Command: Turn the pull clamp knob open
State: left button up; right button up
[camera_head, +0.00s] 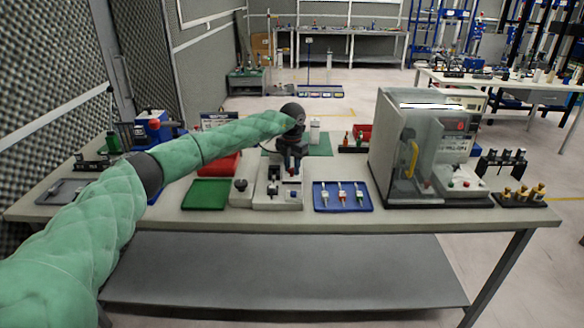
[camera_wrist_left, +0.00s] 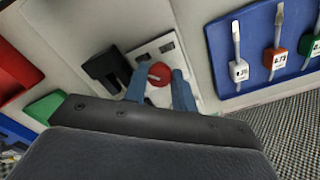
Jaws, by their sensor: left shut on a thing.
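The pull clamp knob is a red round knob (camera_wrist_left: 159,74) on a light grey device. My left gripper (camera_wrist_left: 160,84) is shut on it, with one blue-grey finger on each side in the left wrist view. In the head view my left gripper (camera_head: 291,165) points down over the light grey device (camera_head: 278,199) at the middle of the table, and only a little red of the knob shows between the fingers. A black block (camera_wrist_left: 106,70) sits beside the knob. My right gripper is not in view.
A blue tray (camera_head: 342,207) with several tagged tools lies right of the device. A green tray (camera_head: 206,194) and a small box with a black knob (camera_head: 240,193) stand to its left. A clear-walled enclosure (camera_head: 404,155) stands further right.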

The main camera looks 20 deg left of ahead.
aim_at(292, 169)
pick_arm(q)
jog(key=o, duration=1)
jog(key=shift+r, duration=0.1)
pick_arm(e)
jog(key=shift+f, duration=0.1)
pick_arm(q)
jog(key=shift+w+r, duration=0.1)
jog(key=shift+r, duration=0.1)
jog(key=shift+r+b, duration=0.5)
jog(key=shift+r, duration=0.35)
notch_tip(292, 169, up, 4)
jog(key=shift+f+b, duration=0.1)
jog(key=shift+b, duration=0.45)
jog(key=shift+r, duration=0.9)
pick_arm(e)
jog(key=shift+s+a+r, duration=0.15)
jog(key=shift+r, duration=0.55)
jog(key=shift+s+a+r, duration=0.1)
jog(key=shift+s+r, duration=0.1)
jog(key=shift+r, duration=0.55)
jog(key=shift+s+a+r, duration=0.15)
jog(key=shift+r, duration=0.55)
